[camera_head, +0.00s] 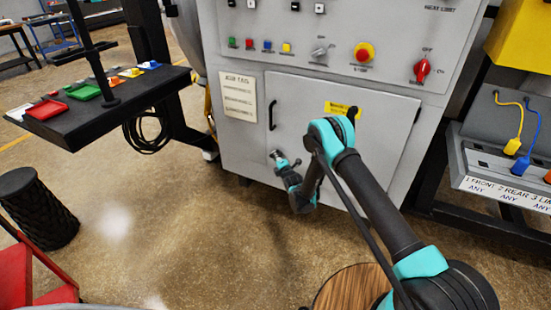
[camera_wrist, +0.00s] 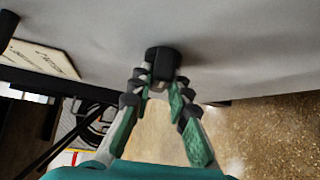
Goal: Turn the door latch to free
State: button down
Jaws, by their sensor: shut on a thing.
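The grey cabinet door (camera_head: 300,95) is closed, with a black vertical handle on its left side. The door latch (camera_wrist: 162,60) is a dark, blocky knob on the grey panel, seen in the wrist view. My gripper (camera_wrist: 161,82) has one finger on each side of the knob and is shut on it. In the head view my gripper (camera_head: 278,160) meets the lower left of the door, below the handle. There the latch is mostly hidden by the fingers, and I cannot tell its turn angle.
A control panel (camera_head: 340,50) with buttons and red knobs sits above the door. A black table (camera_head: 120,115) with coloured trays stands at left. A dark stool (camera_head: 35,205) and red chair are at lower left. A grey unit with blue and yellow cables (camera_head: 513,145) stands at right.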

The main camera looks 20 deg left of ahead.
jog(key=shift+m+t+y, duration=0.3)
jog(key=shift+m, duration=0.1)
jog(key=c, duration=1.4)
grip_release()
jog(key=shift+c, duration=0.2)
jog(key=o, duration=0.8)
jog(key=r, duration=0.9)
jog(key=shift+w+d+r, duration=0.1)
jog(key=shift+d+r, duration=0.15)
jog(key=shift+r, duration=0.15)
jog(key=shift+a+r, duration=0.1)
jog(key=shift+a, duration=0.1)
jog(key=c, duration=0.8)
